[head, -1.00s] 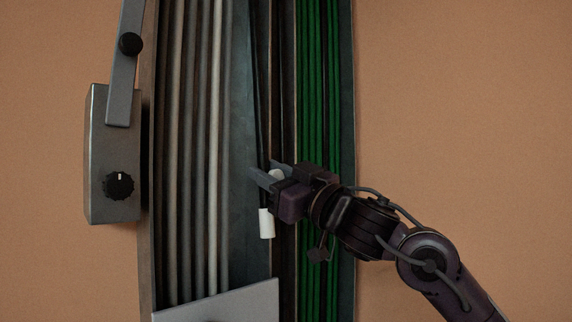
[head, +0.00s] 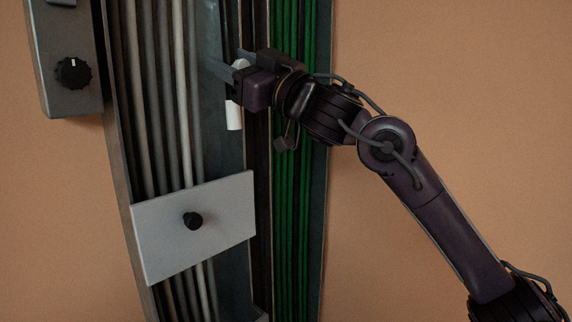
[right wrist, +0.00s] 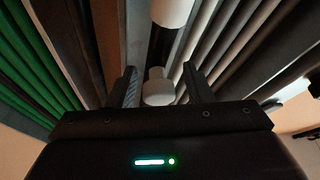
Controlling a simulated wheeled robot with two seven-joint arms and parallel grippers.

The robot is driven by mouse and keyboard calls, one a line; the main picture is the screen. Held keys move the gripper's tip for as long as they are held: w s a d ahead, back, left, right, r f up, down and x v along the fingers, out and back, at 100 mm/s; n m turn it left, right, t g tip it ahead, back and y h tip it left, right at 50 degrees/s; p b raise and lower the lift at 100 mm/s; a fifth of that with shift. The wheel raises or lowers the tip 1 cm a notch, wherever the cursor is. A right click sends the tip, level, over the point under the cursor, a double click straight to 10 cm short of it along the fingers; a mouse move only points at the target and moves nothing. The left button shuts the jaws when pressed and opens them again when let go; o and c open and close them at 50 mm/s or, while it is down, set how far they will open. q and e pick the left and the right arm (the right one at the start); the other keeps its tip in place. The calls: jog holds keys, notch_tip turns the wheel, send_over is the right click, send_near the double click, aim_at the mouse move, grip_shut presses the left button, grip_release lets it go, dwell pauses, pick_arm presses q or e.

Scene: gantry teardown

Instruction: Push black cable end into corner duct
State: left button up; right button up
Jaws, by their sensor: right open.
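The black cable (right wrist: 160,47) hangs in front of the duct. It carries a white end sleeve (head: 234,115), also at the top of the right wrist view (right wrist: 172,10). A second white piece (right wrist: 158,88) sits between the fingers of my right gripper (head: 230,66). This gripper is open, its two fingers on either side of that piece, with gaps visible in the right wrist view (right wrist: 160,85). The tall duct (head: 230,155) has a bare grey-blue strip behind the cable end. I cannot tell which channel is the corner duct. My left gripper is out of view.
Grey cables (head: 160,100) run along the duct's left side, green cables (head: 290,200) along its right. A grey plate with a black knob (head: 235,205) crosses the duct below. A box with a dial (head: 68,95) stands at upper left. The orange wall at right is clear.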

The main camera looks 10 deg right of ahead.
jog(key=s+r+b+v, duration=0.15)
jog(key=b+v, duration=0.35)
jog(key=v, duration=0.7)
jog(key=w+d+f+m+h+b, duration=0.1)
jog(key=w+d+f+m+h, duration=0.1)
jog(key=w+f, duration=0.5)
jog(key=w+d+f+m+h, duration=0.2)
jog(key=w+f, duration=0.5)
jog(key=f, duration=0.6)
jog(key=w+d+f+m+t+h+b, duration=0.1)
jog(key=w+d+f+m+h, duration=0.2)
jog(key=w+f, duration=0.4)
jog(key=shift+w+d+f+m+b, duration=0.35)
jog(key=shift+d+f, duration=0.15)
jog(key=shift+f, duration=1.3)
